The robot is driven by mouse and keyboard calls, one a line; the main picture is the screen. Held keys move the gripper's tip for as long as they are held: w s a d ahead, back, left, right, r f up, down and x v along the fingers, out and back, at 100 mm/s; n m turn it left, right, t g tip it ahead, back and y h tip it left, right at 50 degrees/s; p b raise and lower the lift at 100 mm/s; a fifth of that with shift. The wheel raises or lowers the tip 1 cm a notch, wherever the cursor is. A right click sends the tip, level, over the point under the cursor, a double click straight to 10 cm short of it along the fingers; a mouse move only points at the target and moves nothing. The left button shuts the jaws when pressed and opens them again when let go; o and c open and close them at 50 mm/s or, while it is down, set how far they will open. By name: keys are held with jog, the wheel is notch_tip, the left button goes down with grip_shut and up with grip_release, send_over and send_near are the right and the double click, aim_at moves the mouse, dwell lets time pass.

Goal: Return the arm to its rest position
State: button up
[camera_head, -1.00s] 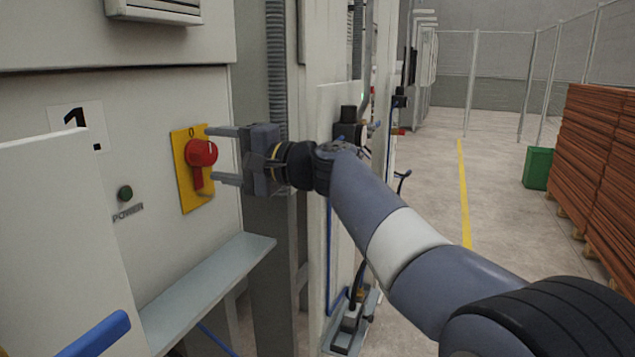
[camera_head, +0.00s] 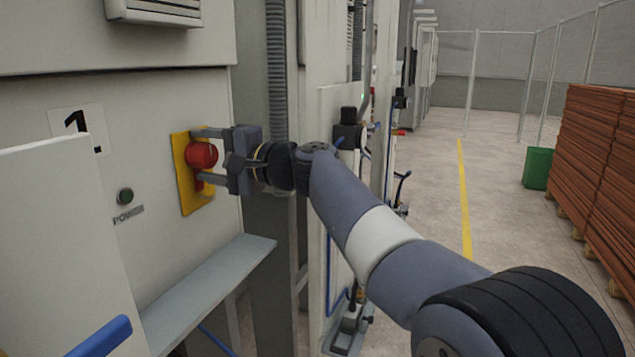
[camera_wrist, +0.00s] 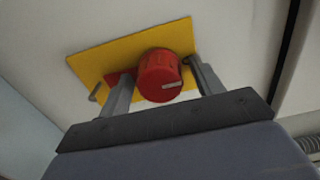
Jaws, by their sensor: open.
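My gripper (camera_head: 196,155) is at the end of my arm, its fingers pointing left at the cabinet panel. The fingers are apart, one above and one below the red rotary knob (camera_head: 203,154) on its yellow plate (camera_head: 187,196). In the wrist view the red knob (camera_wrist: 158,76) lies between the two open fingers (camera_wrist: 160,88), with visible space on the right side. Whether a finger touches the knob cannot be told. The knob's handle is partly hidden by the lower finger in the head view. My arm reaches in from the lower right.
An open white door (camera_head: 60,240) with a blue handle (camera_head: 98,338) stands at left. A brown stack (camera_head: 598,170) and a green bin (camera_head: 537,168) stand right. Floor between is clear.

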jog(key=shift+d+r+m+p, duration=0.15)
jog(key=shift+r+m+p, duration=0.1)
jog(key=shift+m+p, duration=0.65)
jog(key=m+p, duration=0.3)
jog(key=p, duration=0.2)
jog(key=shift+m, duration=0.3)
jog(key=m+p, duration=0.5)
jog(key=p, duration=0.2)
jog(key=shift+s+f+p, duration=0.1)
jog(key=shift+p, duration=0.25)
jog(key=m+p, duration=0.4)
jog(key=p, duration=0.4)
jog(key=m+p, duration=0.3)
jog(key=p, duration=0.3)
jog(key=shift+s+f+m, duration=0.1)
jog(key=shift+f+m, duration=0.05)
jog(key=shift+m, duration=0.15)
jog(key=shift+p, duration=0.4)
jog(key=shift+d+f+b, duration=0.2)
jog(key=shift+d+b, duration=0.1)
jog(key=shift+b, duration=0.05)
jog(key=shift+s+d+r, duration=0.1)
jog(key=shift+s+d, duration=0.05)
jog(key=shift+d, duration=0.1)
